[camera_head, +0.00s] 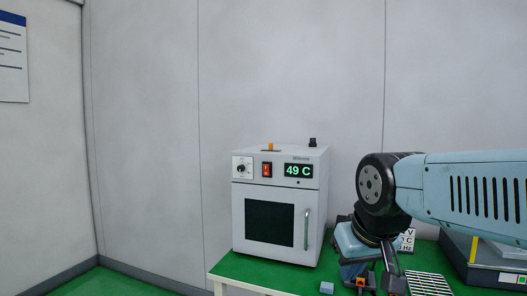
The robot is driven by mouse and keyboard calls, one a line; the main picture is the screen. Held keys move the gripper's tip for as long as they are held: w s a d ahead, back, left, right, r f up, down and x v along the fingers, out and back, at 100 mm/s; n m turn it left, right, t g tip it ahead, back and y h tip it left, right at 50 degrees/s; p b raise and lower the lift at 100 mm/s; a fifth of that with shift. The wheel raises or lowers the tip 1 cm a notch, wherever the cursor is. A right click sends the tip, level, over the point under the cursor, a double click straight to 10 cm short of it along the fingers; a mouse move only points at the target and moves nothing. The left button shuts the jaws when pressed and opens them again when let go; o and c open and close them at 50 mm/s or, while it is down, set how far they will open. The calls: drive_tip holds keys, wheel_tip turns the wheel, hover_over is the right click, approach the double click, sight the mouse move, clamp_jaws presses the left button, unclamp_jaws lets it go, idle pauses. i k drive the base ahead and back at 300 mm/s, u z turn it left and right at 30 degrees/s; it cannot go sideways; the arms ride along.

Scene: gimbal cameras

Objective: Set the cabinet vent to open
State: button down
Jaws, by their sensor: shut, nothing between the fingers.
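A white bench-top cabinet (278,205) with a dark door window stands upright on the green table, left of my arm. An orange tab (299,151) and a small black piece (312,142) sit on its top; I cannot tell which belongs to the vent or how the vent is set. The front has a dial (242,168), an orange-red switch (267,170), a display (299,170) reading 49 C, and a door handle (307,228). The door looks closed. My gripper (372,282) hangs low right of the cabinet, shut and apart from it; its fingertips are hard to make out.
The green table (252,272) has a bare strip in front of the cabinet. A small pale blue block (327,288) lies near the front edge. A striped rack-like item (428,284) and a dark case (484,268) stand at right. The space above the cabinet is clear.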

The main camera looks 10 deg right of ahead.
sight(271, 146)
drive_tip(key=u, duration=0.05)
drive_tip(key=i, duration=1)
drive_tip(key=u, duration=0.45)
drive_tip(key=k, duration=0.9)
drive_tip(key=z, duration=0.4)
drive_tip(key=i, duration=1)
